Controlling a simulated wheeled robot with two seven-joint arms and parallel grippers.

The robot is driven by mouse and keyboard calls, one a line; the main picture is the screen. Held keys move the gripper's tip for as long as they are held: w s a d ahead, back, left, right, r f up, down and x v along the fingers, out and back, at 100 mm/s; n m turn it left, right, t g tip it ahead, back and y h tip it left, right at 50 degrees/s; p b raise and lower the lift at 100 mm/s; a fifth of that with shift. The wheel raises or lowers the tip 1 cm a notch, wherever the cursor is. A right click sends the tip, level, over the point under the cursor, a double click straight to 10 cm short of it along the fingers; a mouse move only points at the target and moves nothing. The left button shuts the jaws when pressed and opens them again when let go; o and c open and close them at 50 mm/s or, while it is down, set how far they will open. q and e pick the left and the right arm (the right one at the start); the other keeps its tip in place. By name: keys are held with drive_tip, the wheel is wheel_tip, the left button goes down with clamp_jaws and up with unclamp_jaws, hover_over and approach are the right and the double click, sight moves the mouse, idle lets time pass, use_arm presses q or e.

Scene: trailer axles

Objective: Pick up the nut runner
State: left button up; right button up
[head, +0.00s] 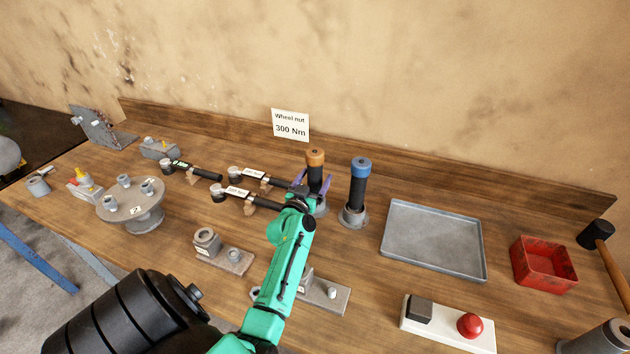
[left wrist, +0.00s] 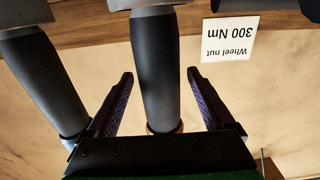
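Two upright tools that look like nut runners stand on the bench, each with a black grip and grey base. One has an orange cap (head: 316,157); the other has a blue cap (head: 358,190). My left gripper (head: 313,186) is at the orange-capped runner. In the left wrist view the gripper (left wrist: 160,75) is open, its fingers on either side of the black grip (left wrist: 157,70), with gaps on both sides. The gripper body mostly hides the orange cap there. The blue-capped runner (left wrist: 42,75) stands to the left in that view. My right gripper is out of view.
A grey tray (head: 432,240), a red bin (head: 543,264) and a white box with a red button (head: 470,325) lie to the right. Torque wrenches (head: 245,198) lie left of the gripper. A round hub with studs (head: 133,205) is further left. A wall sign (head: 290,124) reads "Wheel nut 300 Nm".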

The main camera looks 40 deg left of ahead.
use_arm(q)
clamp_jaws()
drive_tip(key=shift+r, duration=0.15)
